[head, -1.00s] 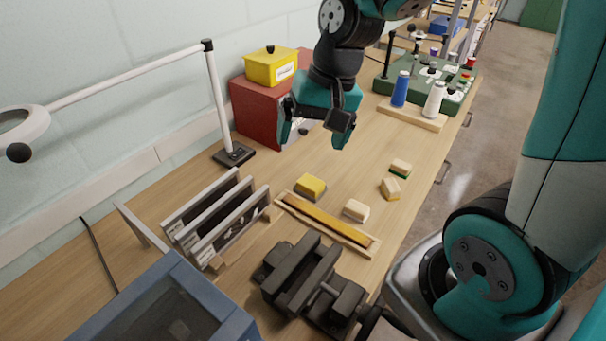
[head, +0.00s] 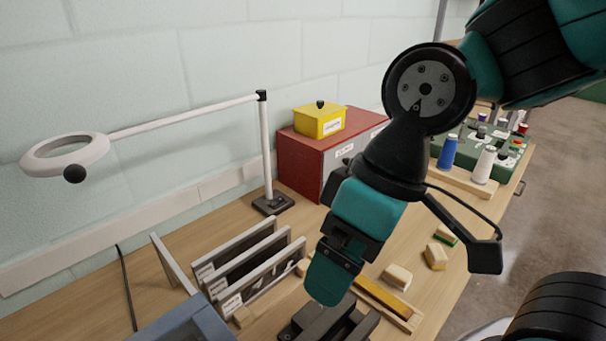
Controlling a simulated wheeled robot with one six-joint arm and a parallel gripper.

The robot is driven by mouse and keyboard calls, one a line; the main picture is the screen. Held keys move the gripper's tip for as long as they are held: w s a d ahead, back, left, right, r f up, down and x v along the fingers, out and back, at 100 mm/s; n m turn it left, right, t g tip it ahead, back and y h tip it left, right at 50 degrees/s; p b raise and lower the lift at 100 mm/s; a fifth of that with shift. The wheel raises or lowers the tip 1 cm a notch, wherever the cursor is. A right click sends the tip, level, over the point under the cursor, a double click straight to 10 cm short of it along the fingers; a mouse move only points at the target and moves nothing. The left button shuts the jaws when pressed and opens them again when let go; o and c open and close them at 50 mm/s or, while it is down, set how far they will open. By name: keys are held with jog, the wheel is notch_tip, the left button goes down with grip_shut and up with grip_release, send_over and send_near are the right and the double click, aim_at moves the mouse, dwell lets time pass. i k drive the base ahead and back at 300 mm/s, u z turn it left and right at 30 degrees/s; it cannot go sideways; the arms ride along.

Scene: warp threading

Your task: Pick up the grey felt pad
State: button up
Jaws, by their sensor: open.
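I cannot make out a grey felt pad in the head view. My gripper (head: 334,262) hangs over the bench in the middle, pointing down, open, with nothing visible in it. One teal finger shows clearly; the other is largely hidden. Small blocks lie to its right: a cream block (head: 397,277), a cream-and-yellow block (head: 435,256) and a cream block with a green base (head: 446,234). The wooden tray with a yellow strip (head: 383,296) is partly covered by the gripper. The yellow block is hidden behind it.
A grey slotted rack (head: 245,262) stands left of my gripper, and a dark clamp-like fixture (head: 325,322) lies below it. A red cabinet (head: 305,160) bearing a yellow box (head: 320,121) and a lamp post (head: 266,155) stand behind. Blue and white spools (head: 484,165) are at the right.

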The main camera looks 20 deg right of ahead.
aim_at(436, 256)
jog(key=k, duration=1)
jog(key=z, duration=1.35)
jog(key=i, duration=1)
jog(key=u, duration=1.95)
